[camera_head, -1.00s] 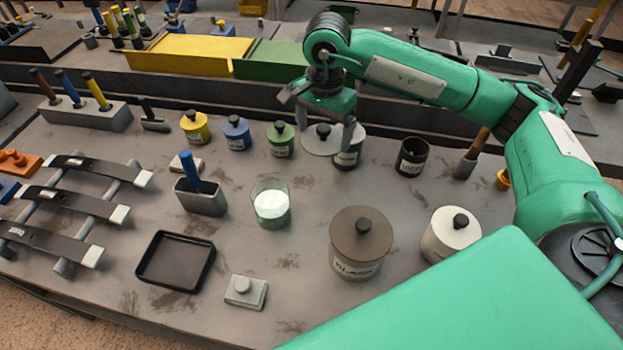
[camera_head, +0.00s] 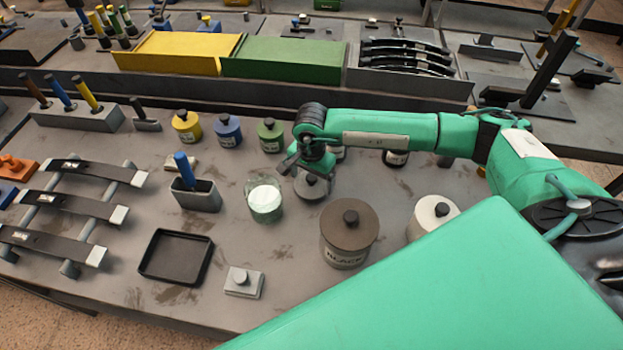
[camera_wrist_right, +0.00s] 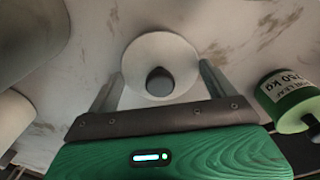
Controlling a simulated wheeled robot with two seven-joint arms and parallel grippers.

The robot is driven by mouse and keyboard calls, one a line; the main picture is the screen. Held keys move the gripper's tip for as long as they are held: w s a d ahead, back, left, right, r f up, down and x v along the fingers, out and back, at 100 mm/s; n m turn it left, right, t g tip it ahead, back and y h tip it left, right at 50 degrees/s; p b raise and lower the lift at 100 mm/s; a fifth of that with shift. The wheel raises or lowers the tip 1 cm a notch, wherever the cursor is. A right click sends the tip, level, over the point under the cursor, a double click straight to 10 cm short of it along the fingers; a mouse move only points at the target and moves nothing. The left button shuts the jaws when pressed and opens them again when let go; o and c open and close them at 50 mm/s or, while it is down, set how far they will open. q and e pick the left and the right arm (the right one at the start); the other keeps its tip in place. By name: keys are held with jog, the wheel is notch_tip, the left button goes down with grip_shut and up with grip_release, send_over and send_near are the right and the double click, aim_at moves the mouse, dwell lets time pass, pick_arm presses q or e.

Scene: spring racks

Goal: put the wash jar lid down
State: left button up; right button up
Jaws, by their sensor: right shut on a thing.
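The wash jar lid (camera_head: 311,187) is a grey disc with a dark knob. In the right wrist view, the lid (camera_wrist_right: 160,52) sits between the two fingers of my right gripper (camera_wrist_right: 162,88), which is shut on its rim with the knob toward the camera. In the head view, my right gripper (camera_head: 310,172) is over the worktable, between the glass beaker and the black jar. I cannot tell whether the lid touches the table. My left gripper is not in view.
A glass beaker (camera_head: 264,197) with pale liquid stands left of the lid. The black jar (camera_head: 349,236) stands to its front right, and a white-lidded jar (camera_head: 433,213) farther right. The green jar (camera_head: 270,134) is behind.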

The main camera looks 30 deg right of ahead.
aim_at(311, 177)
jog(key=shift+f, duration=0.95)
jog(key=o, duration=0.8)
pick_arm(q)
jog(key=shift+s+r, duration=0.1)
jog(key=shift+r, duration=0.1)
pick_arm(e)
jog(key=shift+r, duration=0.2)
notch_tip(311, 177, up, 11)
jog(key=b, duration=0.3)
jog(key=shift+f+b, duration=0.15)
jog(key=shift+b, duration=0.25)
jog(key=shift+r, duration=0.55)
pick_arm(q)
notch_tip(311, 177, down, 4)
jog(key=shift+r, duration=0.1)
